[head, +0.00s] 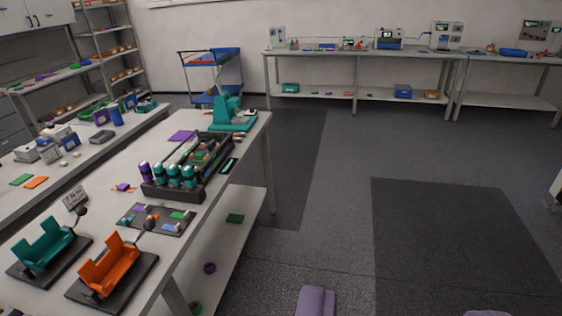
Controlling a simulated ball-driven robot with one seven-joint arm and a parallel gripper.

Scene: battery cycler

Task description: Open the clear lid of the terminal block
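I cannot clearly pick out the terminal block or its clear lid; they are too small or hidden at this distance. A long dark rack (214,186) stands on the near table, with several teal and purple-topped cylinders (173,176) at its front end. A pale strip (183,153) runs along its left side; I cannot tell whether it is a lid. My gripper's fingertips are not in view. Only lilac parts, which seem to be mine, show at the bottom edge.
The near table (221,207) also holds a teal cradle (43,246), an orange cradle (112,263) and a teal stand (229,114). Open floor (345,150) lies to its right. A blue cart (212,75) and back benches (353,57) stand along the wall.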

